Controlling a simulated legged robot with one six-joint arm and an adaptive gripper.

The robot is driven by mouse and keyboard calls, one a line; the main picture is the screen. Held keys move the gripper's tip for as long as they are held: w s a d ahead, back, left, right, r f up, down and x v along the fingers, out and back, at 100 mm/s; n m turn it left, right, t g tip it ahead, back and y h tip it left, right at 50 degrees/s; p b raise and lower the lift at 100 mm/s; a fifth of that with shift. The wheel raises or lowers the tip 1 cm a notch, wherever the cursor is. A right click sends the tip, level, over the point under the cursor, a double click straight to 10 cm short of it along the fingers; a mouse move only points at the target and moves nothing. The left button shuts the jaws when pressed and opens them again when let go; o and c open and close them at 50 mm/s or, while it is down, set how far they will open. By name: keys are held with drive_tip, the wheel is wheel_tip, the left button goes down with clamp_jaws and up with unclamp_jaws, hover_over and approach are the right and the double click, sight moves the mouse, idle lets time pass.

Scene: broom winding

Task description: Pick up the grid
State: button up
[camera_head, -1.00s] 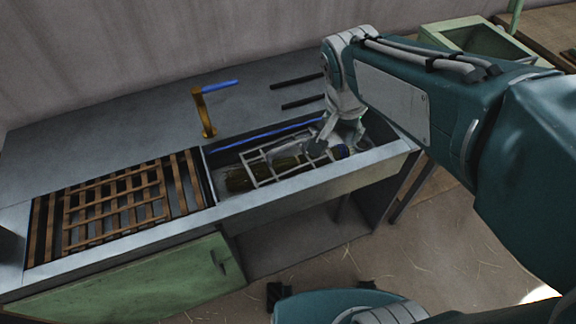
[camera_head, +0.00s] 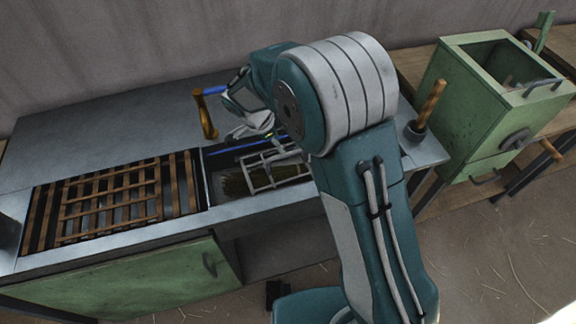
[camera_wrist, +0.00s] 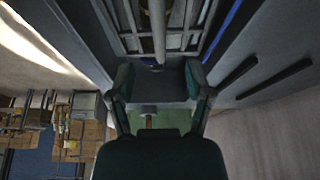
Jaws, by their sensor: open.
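A pale metal wire grid (camera_head: 262,168) lies in the sink basin over dark broom bristles (camera_head: 235,184). Its right end is hidden behind my arm. In the wrist view, grid bars (camera_wrist: 160,28) show at the top, beyond the fingertips. My gripper (camera_head: 250,128) is at the back edge of the basin, close to the grid and beside the gold tap. In the wrist view my gripper (camera_wrist: 160,75) has its two fingers spread, with nothing held between them.
The gold tap (camera_head: 207,115) with a blue handle stands close to my gripper's left. The bare metal counter (camera_head: 110,130) is free behind the lattice. A dark cup with a wooden handle (camera_head: 417,133) stands at the counter's right end. A green box (camera_head: 475,110) stands further right.

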sight(287, 153)
drive_tip(key=x, duration=0.7)
drive_tip(key=shift+f, duration=0.1)
drive_tip(key=shift+d+f, duration=0.1)
drive_tip(key=shift+d, duration=0.15)
drive_tip(key=shift+a+f, duration=0.15)
drive_tip(key=shift+a, duration=0.15)
drive_tip(key=shift+d+f, duration=0.1)
drive_tip(key=shift+d, duration=0.1)
drive_tip(key=shift+a, duration=0.1)
clamp_jaws()
